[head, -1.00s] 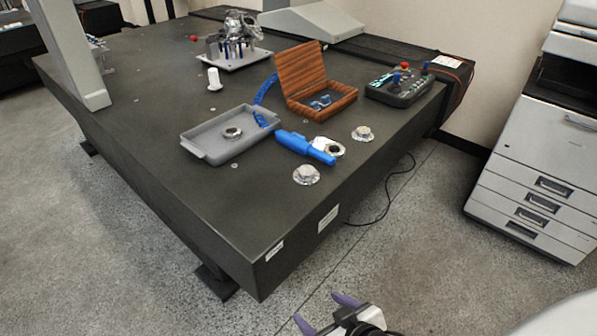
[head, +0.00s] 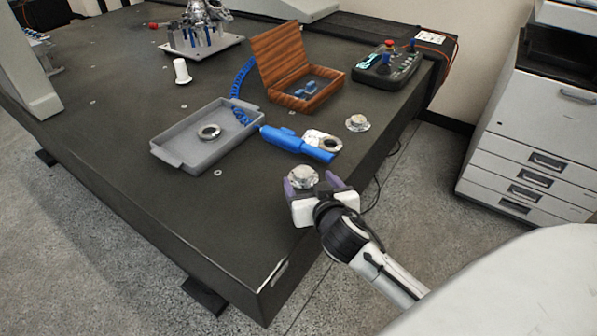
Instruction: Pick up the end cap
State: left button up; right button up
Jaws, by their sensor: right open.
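A silver flanged cap (head: 303,175), which looks like the end cap, sits on the dark table near its front right edge. A similar silver cap (head: 357,123) stands farther back near the right edge; I cannot tell from looks alone which one is the end cap. My right gripper (head: 309,183) is open at the nearer cap. Its purple fingertips are on either side of the cap, and its palm hides the cap's near lower side. I cannot tell whether the fingers touch it. My left gripper is not in view.
A blue tool (head: 296,143) with a coiled hose lies behind the nearer cap, beside a flat ring part (head: 322,141). A grey tray (head: 178,147) holds a ring (head: 209,132). A wooden box (head: 284,55) stands open near a control box (head: 390,68). The front left tabletop is clear.

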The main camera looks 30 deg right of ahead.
aim_at(304, 173)
jog(key=x, duration=0.7)
jog(key=shift+w+b, duration=0.1)
jog(key=shift+b, duration=0.2)
jog(key=shift+f, duration=0.15)
jog(key=c, duration=1.6)
jog(key=shift+o, duration=0.2)
